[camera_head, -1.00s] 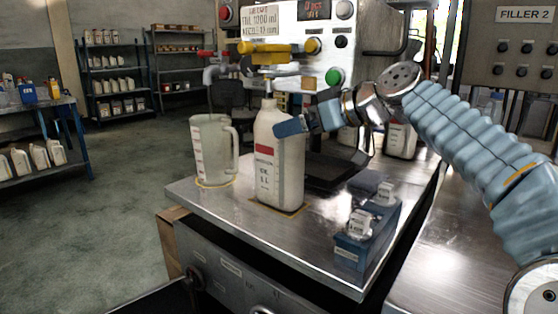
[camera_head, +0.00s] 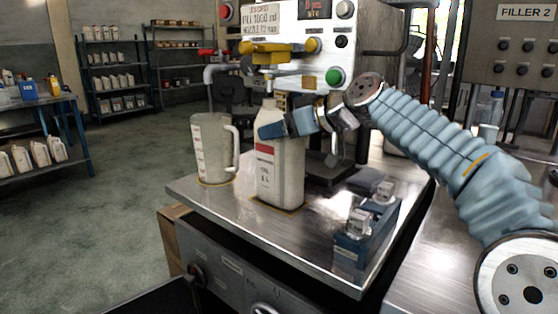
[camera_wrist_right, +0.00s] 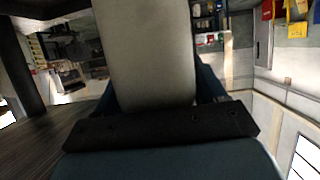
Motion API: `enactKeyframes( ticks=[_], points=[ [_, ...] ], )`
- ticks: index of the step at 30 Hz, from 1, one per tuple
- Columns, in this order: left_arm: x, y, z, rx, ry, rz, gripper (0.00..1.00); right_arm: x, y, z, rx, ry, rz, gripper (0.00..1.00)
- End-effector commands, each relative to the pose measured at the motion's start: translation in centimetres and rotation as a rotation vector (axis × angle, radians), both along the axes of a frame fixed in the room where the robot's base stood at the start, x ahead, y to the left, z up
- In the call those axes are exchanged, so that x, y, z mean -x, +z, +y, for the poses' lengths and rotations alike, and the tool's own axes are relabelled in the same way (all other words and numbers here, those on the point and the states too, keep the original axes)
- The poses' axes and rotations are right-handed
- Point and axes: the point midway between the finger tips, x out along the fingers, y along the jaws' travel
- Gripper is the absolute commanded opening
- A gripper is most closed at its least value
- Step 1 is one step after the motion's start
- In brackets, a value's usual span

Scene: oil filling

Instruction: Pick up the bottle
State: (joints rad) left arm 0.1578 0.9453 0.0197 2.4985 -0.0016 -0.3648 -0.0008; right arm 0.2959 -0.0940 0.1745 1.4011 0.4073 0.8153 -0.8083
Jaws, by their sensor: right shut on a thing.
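The bottle (camera_head: 280,172) is white with a red band and dark print. It stands upright on the metal table, beneath the yellow nozzle. My right gripper (camera_head: 272,130) reaches it from the right and is shut on its upper part. In the right wrist view the pale bottle body (camera_wrist_right: 150,55) fills the space between the fingers. The far finger is mostly hidden behind the bottle. My left gripper is not in view.
A clear measuring jug (camera_head: 212,150) stands just left of the bottle. A blue holder with metal parts (camera_head: 362,225) sits at the table's right front. The filling machine (camera_head: 290,70) rises behind. The metal table top (camera_head: 235,215) is clear in front of the bottle.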

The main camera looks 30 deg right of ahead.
Motion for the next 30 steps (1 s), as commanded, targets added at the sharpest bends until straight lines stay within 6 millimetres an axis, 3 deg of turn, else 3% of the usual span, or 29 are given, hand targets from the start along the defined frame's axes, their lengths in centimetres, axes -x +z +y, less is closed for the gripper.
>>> enactKeyframes(
  ticks=[1, 3, 30],
  points=[
    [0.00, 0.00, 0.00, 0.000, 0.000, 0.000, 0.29, 0.01, 0.02, -0.01, 0.000, 0.000, 0.000, 0.35],
    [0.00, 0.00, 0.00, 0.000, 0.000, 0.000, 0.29, 0.01, 0.03, 0.00, 0.000, 0.000, 0.000, 0.24],
    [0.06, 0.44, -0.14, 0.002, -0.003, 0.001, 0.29, -0.38, 0.66, 0.68, 0.000, 0.001, -0.001, 0.23]
  ],
)
